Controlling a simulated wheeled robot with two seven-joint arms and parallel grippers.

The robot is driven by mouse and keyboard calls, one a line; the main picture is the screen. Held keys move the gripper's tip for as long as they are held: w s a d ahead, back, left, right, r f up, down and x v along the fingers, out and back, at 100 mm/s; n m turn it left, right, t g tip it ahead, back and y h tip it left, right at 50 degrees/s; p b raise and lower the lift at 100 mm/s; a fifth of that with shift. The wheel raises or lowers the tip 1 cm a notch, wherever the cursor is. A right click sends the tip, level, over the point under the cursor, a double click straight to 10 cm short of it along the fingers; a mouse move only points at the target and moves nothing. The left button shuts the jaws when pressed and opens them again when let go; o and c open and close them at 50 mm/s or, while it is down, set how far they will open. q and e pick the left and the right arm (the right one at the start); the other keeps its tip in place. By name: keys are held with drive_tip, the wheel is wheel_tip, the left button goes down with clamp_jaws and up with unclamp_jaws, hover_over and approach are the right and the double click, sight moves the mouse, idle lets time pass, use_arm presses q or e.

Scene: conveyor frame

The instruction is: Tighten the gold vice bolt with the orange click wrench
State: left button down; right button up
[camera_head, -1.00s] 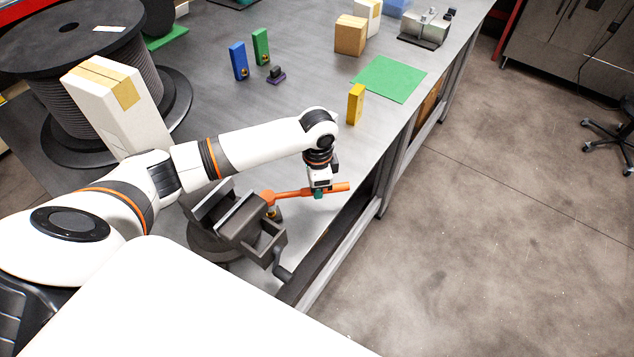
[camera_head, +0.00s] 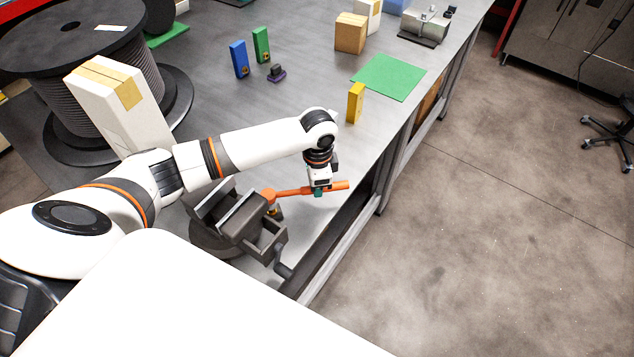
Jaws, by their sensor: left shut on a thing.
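The orange click wrench (camera_head: 293,191) lies roughly level beside the vice, its head at the left and its handle end pointing right. My left gripper (camera_head: 318,190) points down and is shut on the wrench handle. The dark grey vice (camera_head: 235,218) stands on the bench, with its crank handle (camera_head: 283,270) toward the front edge. A small gold bolt (camera_head: 273,211) shows just below the wrench head; whether the head is seated on it I cannot tell. My right gripper is not in view.
A yellow block (camera_head: 355,103) and a green mat (camera_head: 389,77) lie beyond my gripper. Blue (camera_head: 239,60) and green (camera_head: 261,45) blocks stand farther back.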

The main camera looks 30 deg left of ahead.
use_arm(q)
drive_tip(key=shift+f, duration=0.1)
idle(0.3)
drive_tip(key=shift+f+b, duration=0.65)
drive_tip(key=shift+f, duration=0.45)
drive_tip(key=shift+r, duration=0.1)
drive_tip(key=shift+p, duration=0.4)
drive_tip(key=shift+d, duration=0.1)
